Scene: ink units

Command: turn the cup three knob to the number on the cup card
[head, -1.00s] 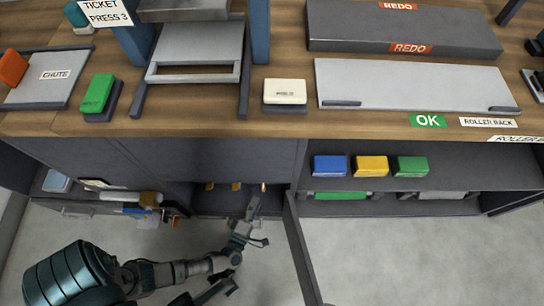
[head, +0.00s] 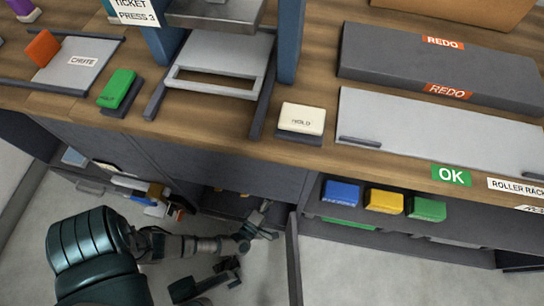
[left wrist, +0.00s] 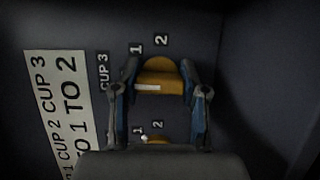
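In the left wrist view the cup three knob (left wrist: 160,80) is orange-yellow, beside a "CUP 3" label (left wrist: 103,70) and the numbers 1 and 2. A white mark shows on its lower left front. My left gripper (left wrist: 160,72) has a finger against each side of this knob, with no clear gap. The cup card (left wrist: 60,110) is pale, sideways, and reads "CUP 3" with "TO 2"; its bottom is cut off. In the head view my left gripper (head: 264,222) reaches into the low cabinet. A dark part, seemingly my right gripper (head: 228,273), shows below; its fingers are unclear.
A second orange knob (left wrist: 155,140) sits just below, partly hidden by my gripper. An open cabinet door (head: 293,260) stands right of my arm. Blue, yellow and green blocks (head: 384,201) sit on a shelf to the right. The wooden counter (head: 230,125) overhangs the cabinet.

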